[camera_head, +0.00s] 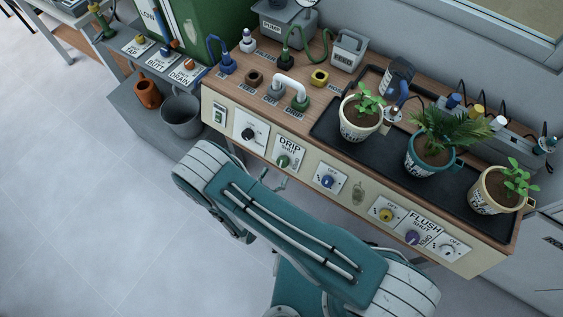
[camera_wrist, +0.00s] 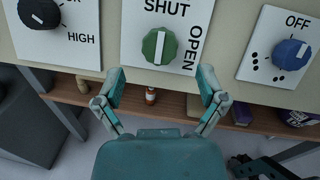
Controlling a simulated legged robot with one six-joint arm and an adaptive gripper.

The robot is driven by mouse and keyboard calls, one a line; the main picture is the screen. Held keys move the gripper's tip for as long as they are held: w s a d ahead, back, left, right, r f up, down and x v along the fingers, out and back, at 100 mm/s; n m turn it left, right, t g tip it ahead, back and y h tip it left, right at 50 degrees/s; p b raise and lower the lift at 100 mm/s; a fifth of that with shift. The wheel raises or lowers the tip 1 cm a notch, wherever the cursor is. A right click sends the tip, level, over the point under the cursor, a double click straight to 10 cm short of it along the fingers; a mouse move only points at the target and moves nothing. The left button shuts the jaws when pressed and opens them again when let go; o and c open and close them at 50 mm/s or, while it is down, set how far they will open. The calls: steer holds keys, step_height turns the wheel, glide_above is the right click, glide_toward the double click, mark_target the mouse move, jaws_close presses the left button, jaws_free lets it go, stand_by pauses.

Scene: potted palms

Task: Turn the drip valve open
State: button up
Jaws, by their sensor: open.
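The drip valve is a green knob (camera_head: 284,160) on a white plate lettered DRIP, SHUT and OPEN, on the cream front panel of the bench. In the wrist view the green knob (camera_wrist: 159,47) sits at top centre. Its pale pointer mark stands nearly upright, toward SHUT; OPEN is printed along the right side. My teal gripper (camera_wrist: 160,86) is open and empty, its fingers spread wider than the knob and just below it in the picture, with no contact visible. In the head view my gripper (camera_head: 273,181) shows only partly beyond my arm, below the plate.
A black dial (camera_wrist: 40,12) lies left of the valve, and a blue knob (camera_wrist: 290,54) lies right of it. A yellow knob (camera_head: 386,215) and a purple FLUSH knob (camera_head: 412,237) sit farther right. Potted plants stand on a black tray (camera_head: 334,139). A shelf (camera_wrist: 175,104) lies below.

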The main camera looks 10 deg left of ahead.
mark_target(281, 165)
steer(key=shift+x, duration=2.4)
steer(key=shift+c, duration=0.3)
steer(key=c, duration=1.1)
